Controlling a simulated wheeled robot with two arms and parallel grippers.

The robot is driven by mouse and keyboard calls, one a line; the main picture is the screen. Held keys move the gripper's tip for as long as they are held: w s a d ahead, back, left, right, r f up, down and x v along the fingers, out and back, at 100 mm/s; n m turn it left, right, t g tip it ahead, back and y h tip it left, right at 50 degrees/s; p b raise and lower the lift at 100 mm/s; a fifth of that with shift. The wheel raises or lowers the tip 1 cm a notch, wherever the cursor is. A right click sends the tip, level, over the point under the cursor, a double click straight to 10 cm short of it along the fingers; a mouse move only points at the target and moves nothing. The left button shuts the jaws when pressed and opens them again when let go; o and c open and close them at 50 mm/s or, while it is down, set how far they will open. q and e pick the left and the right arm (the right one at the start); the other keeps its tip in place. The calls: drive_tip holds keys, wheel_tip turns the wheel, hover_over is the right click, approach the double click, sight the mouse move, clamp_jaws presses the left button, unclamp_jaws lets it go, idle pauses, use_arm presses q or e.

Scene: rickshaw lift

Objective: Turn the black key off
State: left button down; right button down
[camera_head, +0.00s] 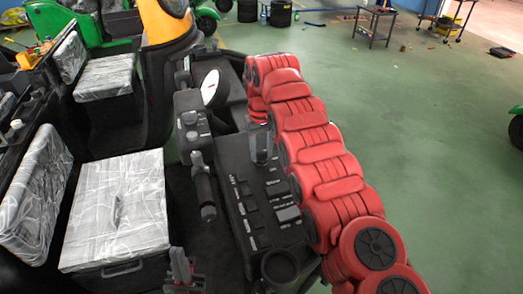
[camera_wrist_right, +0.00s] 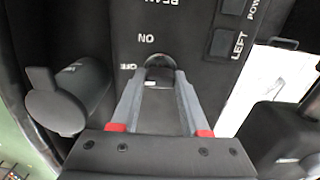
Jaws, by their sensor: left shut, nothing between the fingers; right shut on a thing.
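The black key (camera_wrist_right: 159,62) shows in the right wrist view, on the black control panel (camera_wrist_right: 110,35) beside the printed words ON and OFF. My right gripper (camera_wrist_right: 160,78) is shut on it, with one grey finger on each side. The fingers and gripper body hide part of the key, so its exact angle is unclear. In the head view my right gripper (camera_head: 262,150) is over the upper part of the panel (camera_head: 236,178), and the key itself cannot be made out. My left gripper (camera_head: 180,255) is shut and empty at the bottom, left of the panel.
Plastic-wrapped seats (camera_head: 115,210) are left of the panel. A black lever (camera_head: 203,190) stands between them and the panel. A round cup-like holder (camera_head: 280,266) is at the panel's near end. Open green floor (camera_head: 430,130) lies to the right.

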sight(262, 151)
drive_tip(key=shift+w+r, duration=0.1)
idle(0.3)
drive_tip(key=shift+c, duration=2)
unclamp_jaws()
wheel_tip(262, 151, up, 17)
drive_tip(key=p, duration=1.7)
drive_tip(key=shift+r, duration=0.15)
